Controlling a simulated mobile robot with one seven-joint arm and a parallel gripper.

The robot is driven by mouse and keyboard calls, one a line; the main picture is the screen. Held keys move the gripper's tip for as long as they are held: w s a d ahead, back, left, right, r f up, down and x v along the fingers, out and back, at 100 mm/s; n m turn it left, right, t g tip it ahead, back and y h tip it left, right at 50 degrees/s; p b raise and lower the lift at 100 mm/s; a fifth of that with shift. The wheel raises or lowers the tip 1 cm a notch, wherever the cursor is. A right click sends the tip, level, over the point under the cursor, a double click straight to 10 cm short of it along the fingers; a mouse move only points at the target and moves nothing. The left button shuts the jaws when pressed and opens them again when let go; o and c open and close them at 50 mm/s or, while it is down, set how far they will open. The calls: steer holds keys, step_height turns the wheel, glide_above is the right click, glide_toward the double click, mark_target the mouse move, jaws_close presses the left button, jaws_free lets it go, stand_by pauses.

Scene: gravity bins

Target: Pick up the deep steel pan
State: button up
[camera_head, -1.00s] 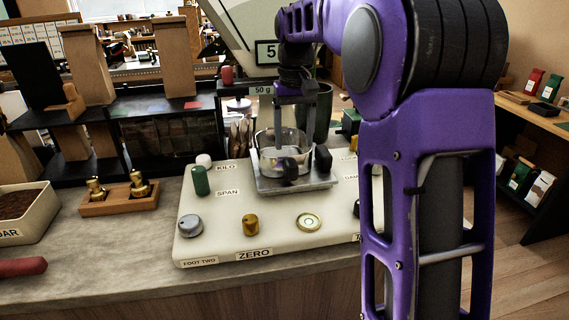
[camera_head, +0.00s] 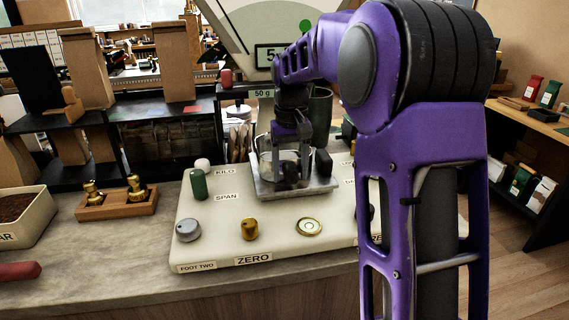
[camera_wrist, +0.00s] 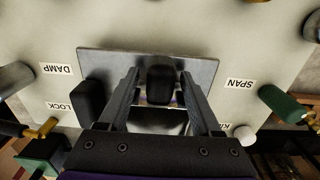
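The deep steel pan (camera_head: 266,160) stands on a flat steel plate (camera_head: 262,188) on the pale scale body in the head view. In the wrist view, part of the shiny pan (camera_wrist: 160,123) shows between the fingers, with most of it hidden by my gripper. A black block (camera_wrist: 160,85) is between the fingertips; I cannot tell whether it belongs to the pan. My gripper (camera_wrist: 160,76) points down over the plate with its fingers apart, leaving gaps beside the black block. It also shows in the head view (camera_head: 291,172), low at the pan.
A second black block (camera_wrist: 89,101) stands beside the fingers. A green knob (camera_head: 198,184), grey knob (camera_head: 189,228) and brass knob (camera_head: 250,229) stand on the scale body. A wooden holder with brass weights (camera_head: 118,203) is at left. The scale's display (camera_head: 272,56) rises behind.

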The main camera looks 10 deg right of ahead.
jaws_close()
stand_by(1.2)
